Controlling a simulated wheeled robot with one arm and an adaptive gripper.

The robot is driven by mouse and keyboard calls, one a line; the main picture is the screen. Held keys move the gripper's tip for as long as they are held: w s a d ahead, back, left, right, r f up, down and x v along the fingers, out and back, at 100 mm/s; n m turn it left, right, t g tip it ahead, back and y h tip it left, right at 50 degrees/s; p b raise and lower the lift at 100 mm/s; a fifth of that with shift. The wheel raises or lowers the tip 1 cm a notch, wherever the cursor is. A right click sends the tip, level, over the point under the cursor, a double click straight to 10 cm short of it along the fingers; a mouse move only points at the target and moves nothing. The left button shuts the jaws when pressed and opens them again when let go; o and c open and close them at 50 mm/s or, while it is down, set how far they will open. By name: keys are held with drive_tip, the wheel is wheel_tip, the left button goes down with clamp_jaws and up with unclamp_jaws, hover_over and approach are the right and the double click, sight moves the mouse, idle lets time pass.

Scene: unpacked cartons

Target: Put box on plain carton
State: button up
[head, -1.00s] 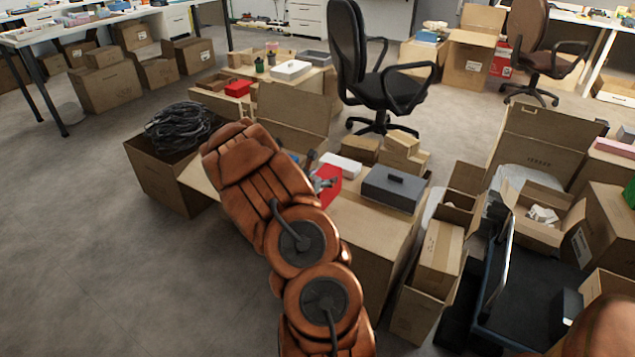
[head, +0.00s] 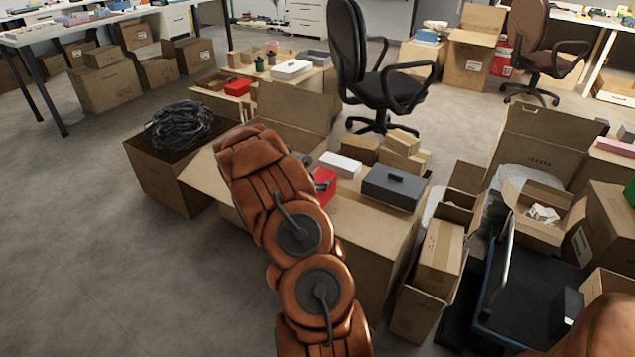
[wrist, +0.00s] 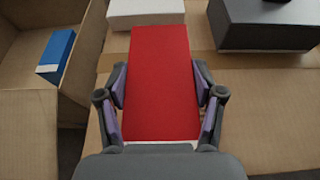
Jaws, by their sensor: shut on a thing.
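The red box (wrist: 161,75) is between the two purple-padded fingers of my gripper (wrist: 160,88), which is shut on its sides. In the head view part of the red box (head: 324,184) shows just right of my arm, over the cardboard top. My arm hides most of the gripper there. A brown carton (head: 365,232) stands below, with a white box (head: 341,165) and a dark grey box (head: 394,188) on its top. I cannot tell whether the red box touches that top, nor which carton is meant by plain.
An open carton in the wrist view holds a blue box (wrist: 57,52). A carton full of black cables (head: 180,125) stands left. Small cartons (head: 402,145) and an office chair (head: 380,85) are behind. Tall open cartons (head: 438,258) and a dark cart (head: 525,285) crowd the right.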

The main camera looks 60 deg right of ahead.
drive_tip(key=shift+f, duration=0.1)
drive_tip(key=o, duration=1.6)
drive_tip(key=shift+c, duration=0.2)
drive_tip(key=shift+r, duration=0.3)
drive_tip(key=p+v, duration=0.1)
drive_tip(key=v, duration=1.1)
